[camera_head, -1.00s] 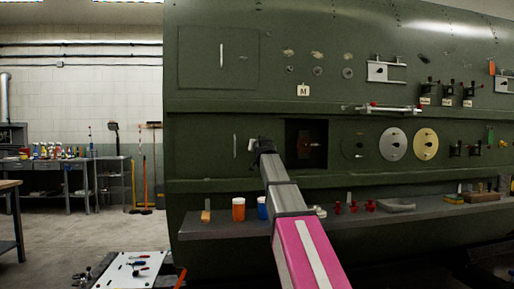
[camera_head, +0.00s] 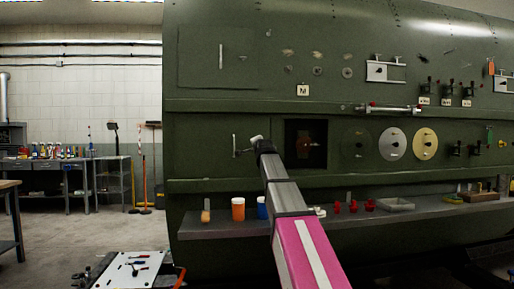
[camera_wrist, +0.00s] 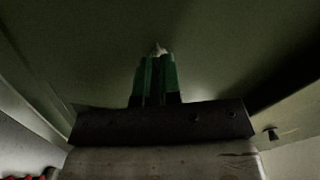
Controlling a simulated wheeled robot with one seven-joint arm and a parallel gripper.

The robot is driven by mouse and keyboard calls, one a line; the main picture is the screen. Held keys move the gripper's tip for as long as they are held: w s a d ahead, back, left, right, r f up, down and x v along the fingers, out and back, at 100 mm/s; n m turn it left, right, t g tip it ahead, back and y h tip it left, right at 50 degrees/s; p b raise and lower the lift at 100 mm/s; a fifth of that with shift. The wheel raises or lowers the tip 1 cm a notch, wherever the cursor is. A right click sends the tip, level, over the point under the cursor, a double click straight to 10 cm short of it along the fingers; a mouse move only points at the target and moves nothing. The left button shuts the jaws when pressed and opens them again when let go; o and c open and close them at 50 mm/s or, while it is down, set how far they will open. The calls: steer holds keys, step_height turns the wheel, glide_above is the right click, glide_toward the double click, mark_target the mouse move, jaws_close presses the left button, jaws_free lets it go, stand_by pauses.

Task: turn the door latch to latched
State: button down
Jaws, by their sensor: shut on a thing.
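The small pale door latch (camera_head: 256,138) is on the green fuselage panel, just right of the door's vertical white handle (camera_head: 235,144). It appears slanted, and its lower part is hidden by my gripper. My gripper (camera_head: 263,146) reaches up to it from below right. In the wrist view, my gripper's green fingers (camera_wrist: 156,76) are close together, with a small pale tip of the latch (camera_wrist: 158,48) showing between their ends. The rest of the latch is hidden there, and I cannot tell its exact angle.
A dark square opening (camera_head: 306,145) lies just right of my gripper. A shelf (camera_head: 220,227) runs below, holding an orange jar (camera_head: 238,209), a blue jar (camera_head: 262,208) and red parts. A ledge (camera_head: 225,186) crosses the fuselage under the latch. Floor at left is mostly free.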

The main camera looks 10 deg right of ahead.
steer(key=m, duration=0.5)
steer(key=shift+f, duration=0.15)
stand_by(0.4)
steer(key=c, duration=1.3)
jaws_free()
steer(key=s, duration=1)
steer(key=shift+s, duration=0.4)
